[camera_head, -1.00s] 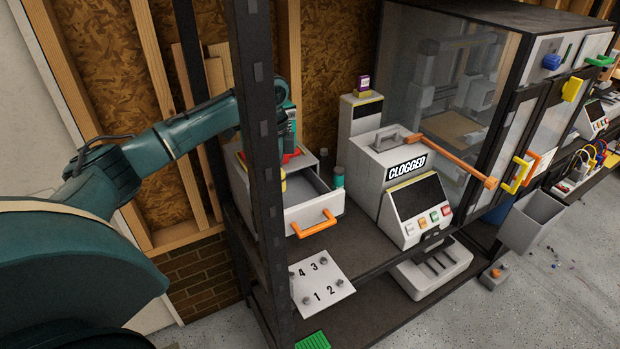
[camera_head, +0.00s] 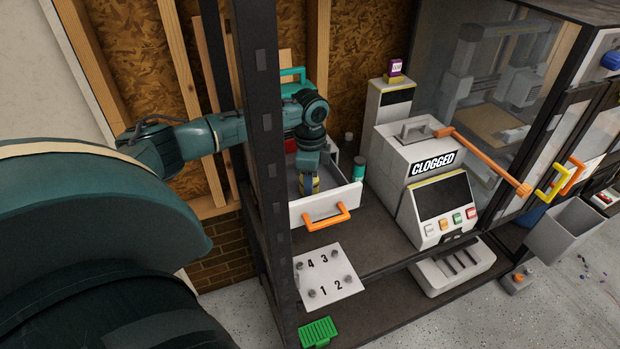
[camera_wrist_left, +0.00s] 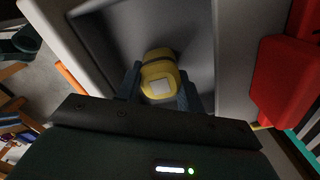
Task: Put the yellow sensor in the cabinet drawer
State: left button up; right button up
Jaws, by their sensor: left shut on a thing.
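The yellow sensor (camera_wrist_left: 158,75) is between the fingers of my left gripper (camera_wrist_left: 161,90) in the wrist view, over the inside of the open drawer. In the head view the left gripper (camera_head: 308,180) points down into the drawer, shut on the sensor, of which a small yellow part (camera_head: 309,186) shows below it. The cabinet drawer (camera_head: 296,212) is pulled out and has an orange handle (camera_head: 327,217). I cannot tell whether the sensor touches the drawer floor. My right gripper is not in view.
A dark upright post (camera_head: 263,150) stands in front of the arm. A green-capped jar (camera_head: 358,169) stands right of the drawer. The grey "CLOGGED" machine (camera_head: 412,180) is farther right. A red object (camera_wrist_left: 287,78) lies beside the drawer in the wrist view.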

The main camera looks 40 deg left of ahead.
pick_arm(q)
jog(key=shift+f, duration=0.3)
jog(key=shift+f, duration=0.1)
jog(key=o, duration=1.1)
jog(key=shift+c, duration=0.2)
notch_tip(320, 180, up, 12)
jog(key=shift+b, duration=0.4)
